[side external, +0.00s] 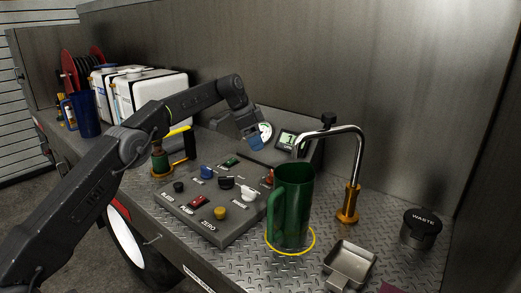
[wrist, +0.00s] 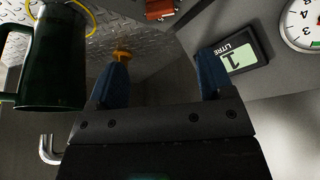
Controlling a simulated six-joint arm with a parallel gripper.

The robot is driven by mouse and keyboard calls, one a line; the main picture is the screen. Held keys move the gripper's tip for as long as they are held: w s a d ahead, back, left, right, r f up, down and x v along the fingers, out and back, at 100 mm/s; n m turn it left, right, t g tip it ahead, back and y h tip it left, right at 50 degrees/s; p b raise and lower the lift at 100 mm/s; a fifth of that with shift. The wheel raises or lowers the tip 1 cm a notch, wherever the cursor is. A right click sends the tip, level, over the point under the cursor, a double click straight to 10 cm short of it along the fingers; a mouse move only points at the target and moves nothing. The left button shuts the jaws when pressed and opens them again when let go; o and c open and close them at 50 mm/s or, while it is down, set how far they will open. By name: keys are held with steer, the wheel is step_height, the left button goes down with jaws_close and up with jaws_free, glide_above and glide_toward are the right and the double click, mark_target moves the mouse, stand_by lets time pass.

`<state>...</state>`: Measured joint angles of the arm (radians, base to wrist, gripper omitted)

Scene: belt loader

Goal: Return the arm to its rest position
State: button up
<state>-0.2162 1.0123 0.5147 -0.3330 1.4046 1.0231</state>
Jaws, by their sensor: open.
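My gripper (side external: 256,142) is open and empty in the side view, in the air over the back of the control panel, close in the picture to the round dial and the litre display. In the wrist view its two blue fingers (wrist: 158,80) stand wide apart with nothing between them. The arm reaches in from the lower left and bends down at the wrist. A green jug (side external: 291,205) stands upright within a yellow ring (side external: 313,243), to the right of the control panel; it also shows in the wrist view (wrist: 50,70).
The grey control panel (side external: 182,207) carries several knobs and buttons. A litre display (side external: 287,139) and a dial (side external: 265,131) stand behind it. A curved spout (side external: 361,150) on a brass base rises right of the jug. A metal tray (side external: 349,262) and a waste can (side external: 421,229) stand at right.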

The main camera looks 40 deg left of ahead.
steer(key=shift+a+r, duration=0.1)
steer(key=shift+r, duration=0.15)
steer(key=s+d+r+n+t+y, duration=0.1)
steer(key=s+d+r+n, duration=0.15)
steer(key=s+r, duration=0.5)
steer(key=s+d+r+n+y, duration=0.15)
steer(key=s+d+r, duration=0.3)
steer(key=s, duration=0.65)
steer(key=s+d+f+n, duration=0.1)
steer(key=s+f, duration=0.4)
steer(key=s, duration=0.8)
steer(key=s+d+f+n+t, duration=0.1)
steer(key=s+f+n, duration=0.3)
steer(key=s, duration=0.8)
steer(key=shift+s+f+y, duration=0.35)
steer(key=shift+s+f, duration=0.05)
